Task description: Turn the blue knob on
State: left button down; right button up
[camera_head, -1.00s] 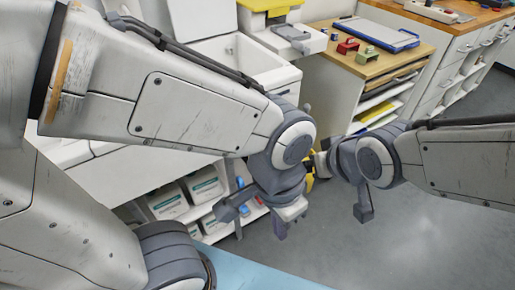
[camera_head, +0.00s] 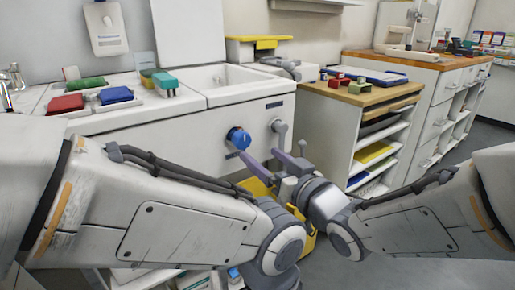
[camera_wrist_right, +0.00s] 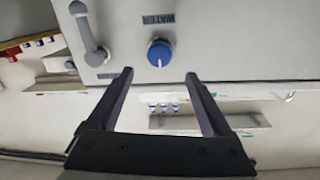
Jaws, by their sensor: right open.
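The blue knob (camera_head: 238,138) is on the front of the white sink unit. In the right wrist view the knob (camera_wrist_right: 160,53) has a white mark, and a label reading WATER (camera_wrist_right: 158,19) is beside it. My right gripper (camera_head: 262,156) is open and empty, with its purple fingers pointing at the panel. In the right wrist view the right gripper (camera_wrist_right: 158,74) has the knob ahead of the gap between its fingertips; no contact shows. My left arm crosses the lower part of the head view, and its gripper is out of view.
A grey lever handle (camera_head: 278,130) is on the panel right of the knob. A yellow object (camera_head: 258,188) is low behind my right gripper. Red, green and blue cloths (camera_head: 116,95) lie on the counter. A wooden-topped shelf unit (camera_head: 352,95) stands to the right.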

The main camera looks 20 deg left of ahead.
aim_at(244, 141)
jog(key=b+x, duration=0.1)
jog(key=x, duration=0.7)
jog(key=shift+w+a, duration=0.2)
grip_shut()
